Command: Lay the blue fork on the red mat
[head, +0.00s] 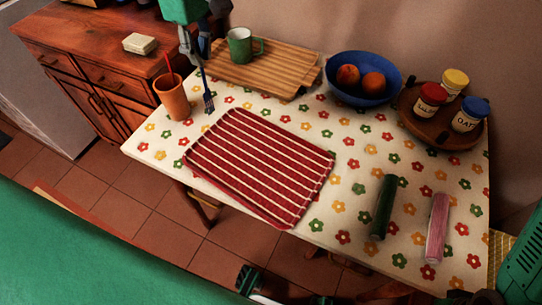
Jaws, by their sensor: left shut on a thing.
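The blue fork (206,92) hangs upright with its tines down, above or just at the table, right of an orange cup. My left gripper (197,55) is shut on its upper end. The red mat (258,165) with white stripes lies bare on the table, below and to the right of the fork. The fork is apart from the mat. My right gripper is not clearly in view; a dark part of my body shows at the bottom edge.
An orange cup (171,97) with a red utensil stands left of the fork. A wooden board (275,72) with a green mug (240,45) lies behind. A blue bowl (364,92) of fruit, a jar tray (418,117) and two rolls, green (384,207) and pink (437,228), are right.

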